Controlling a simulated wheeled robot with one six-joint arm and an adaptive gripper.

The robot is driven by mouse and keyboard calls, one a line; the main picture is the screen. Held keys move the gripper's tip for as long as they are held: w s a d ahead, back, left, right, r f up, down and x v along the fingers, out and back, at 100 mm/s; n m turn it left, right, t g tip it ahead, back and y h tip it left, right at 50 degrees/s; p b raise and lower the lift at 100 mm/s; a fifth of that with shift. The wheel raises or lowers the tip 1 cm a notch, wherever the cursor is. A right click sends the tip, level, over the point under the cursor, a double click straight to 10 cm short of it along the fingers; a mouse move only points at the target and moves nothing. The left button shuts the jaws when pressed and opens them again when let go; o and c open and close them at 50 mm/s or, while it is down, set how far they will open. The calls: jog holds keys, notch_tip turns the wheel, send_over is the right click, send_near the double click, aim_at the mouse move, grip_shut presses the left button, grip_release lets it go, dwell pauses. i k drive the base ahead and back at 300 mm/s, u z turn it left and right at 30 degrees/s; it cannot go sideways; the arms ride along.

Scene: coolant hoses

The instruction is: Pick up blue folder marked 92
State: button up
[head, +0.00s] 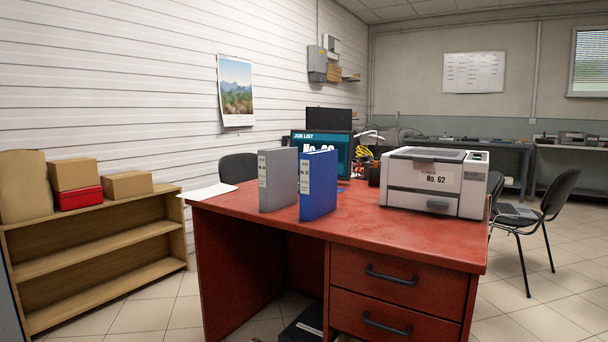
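A blue folder (321,186) stands upright on the red desk (385,226), near its front edge. It has a pale label on its spine; the number there is too small to read. A grey folder (280,180) stands upright just to its left, with a narrow gap between them. My gripper does not show in the head view.
A printer (432,200) marked No. 62 stands right of the folders. A monitor (345,152) and yellow cables are behind them. A low wooden shelf (95,262) with boxes is at left. Chairs (548,205) stand behind and right. Bare desktop lies in front of the printer.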

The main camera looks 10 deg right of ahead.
aim_at(318, 168)
jog(key=u, duration=0.5)
jog(key=k, duration=1.2)
jog(key=u, duration=1)
jog(key=i, duration=2.6)
jog(key=z, duration=0.35)
jog(key=i, duration=1.5)
jog(key=z, duration=1.9)
jog(key=i, duration=1.05)
jog(key=z, duration=0.9)
